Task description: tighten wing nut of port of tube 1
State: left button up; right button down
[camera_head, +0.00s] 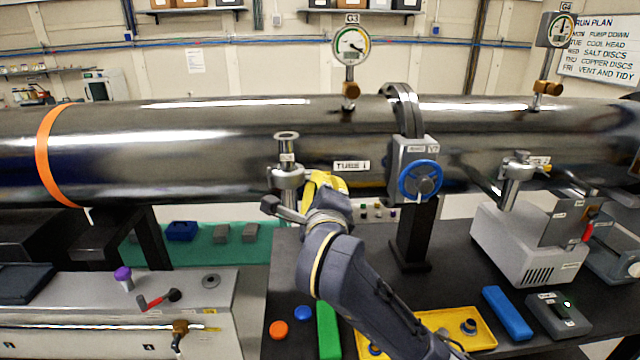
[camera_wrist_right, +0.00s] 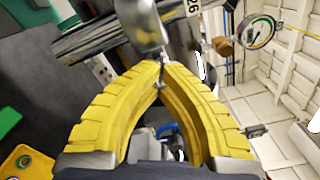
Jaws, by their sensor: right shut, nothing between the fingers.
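Tube 1 is the long shiny steel pipe (camera_head: 215,135) across the head view, with a "TUBE 1" label (camera_head: 351,166) on its side. Its port (camera_head: 287,160) is an upright metal stub with a clamp collar, left of the label. A dark stubby piece (camera_head: 283,208) sticks out below the collar; I cannot tell whether it is the wing nut. My right gripper (camera_head: 322,180) has yellow fingers and is just right of the port. In the right wrist view its fingertips (camera_wrist_right: 160,68) meet beside a grey metal part (camera_wrist_right: 140,28), with nothing held. Contact is unclear. My left gripper is out of view.
A valve with a blue handwheel (camera_head: 420,180) and gauge G3 (camera_head: 351,44) are right of the port. On the dark bench below are a yellow tray (camera_head: 480,342), a green block (camera_head: 328,330) and a grey pump unit (camera_head: 525,245). A steel cabinet (camera_head: 225,290) stands at lower left.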

jog(key=shift+m, duration=0.7)
jog(key=shift+a, duration=0.1)
jog(key=c, duration=2.2)
grip_release()
jog(key=c, duration=1.9)
grip_release()
jog(key=shift+s+d, duration=0.15)
jog(key=shift+s, duration=1.75)
jog(key=shift+s+d, duration=0.1)
jog(key=shift+s, duration=1.8)
jog(key=shift+m, duration=0.3)
